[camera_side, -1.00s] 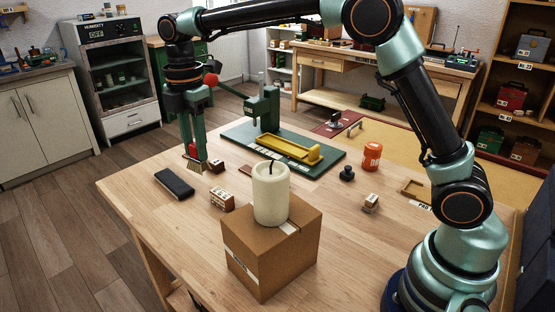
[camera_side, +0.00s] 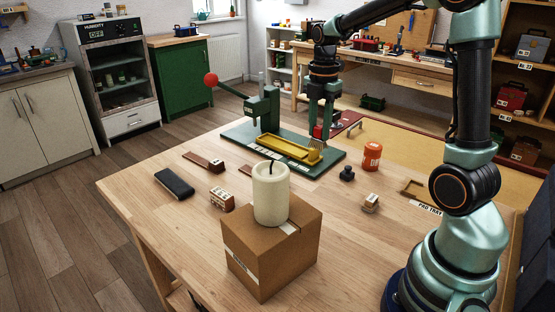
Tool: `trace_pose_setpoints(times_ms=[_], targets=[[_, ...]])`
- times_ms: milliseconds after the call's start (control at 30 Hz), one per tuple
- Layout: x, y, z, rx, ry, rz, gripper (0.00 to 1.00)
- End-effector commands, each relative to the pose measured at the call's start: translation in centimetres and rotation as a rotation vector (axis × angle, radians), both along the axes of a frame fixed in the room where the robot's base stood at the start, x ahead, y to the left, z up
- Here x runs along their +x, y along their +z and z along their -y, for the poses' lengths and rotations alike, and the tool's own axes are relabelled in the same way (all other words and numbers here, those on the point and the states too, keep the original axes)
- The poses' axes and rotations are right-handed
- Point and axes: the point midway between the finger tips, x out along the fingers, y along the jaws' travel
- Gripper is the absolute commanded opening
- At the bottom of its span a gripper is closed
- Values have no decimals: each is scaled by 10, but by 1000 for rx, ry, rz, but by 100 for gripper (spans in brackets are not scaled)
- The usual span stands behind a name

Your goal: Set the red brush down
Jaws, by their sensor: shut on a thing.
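My gripper (camera_side: 321,130) is shut on the red brush (camera_side: 318,132), beyond the cardboard box and near the right end of the green press base. The brush's red part shows between the fingers, with pale bristles (camera_side: 316,144) pointing down. The bristles overlap the right end of the yellow holder (camera_side: 290,149) in the picture. I cannot tell whether they touch it or hang above it. The fingers hide part of the brush.
The green press (camera_side: 266,112) with a red-knobbed lever stands left of my gripper. An orange canister (camera_side: 372,157) and a small black knob-like object (camera_side: 347,173) stand to the right. A candle (camera_side: 271,193) tops the cardboard box (camera_side: 265,245).

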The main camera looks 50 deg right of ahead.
Motion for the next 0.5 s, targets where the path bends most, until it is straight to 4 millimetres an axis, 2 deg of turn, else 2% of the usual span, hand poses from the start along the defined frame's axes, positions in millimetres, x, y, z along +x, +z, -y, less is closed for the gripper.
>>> trace_pose_setpoints(times_ms=[33, 300, 500], targets=[[-1, -14, -1, 3, 0, -8, 0], [-1, -81, -1, 3, 0, -8, 0], [-1, -120, -1, 2, 0, -5, 0]])
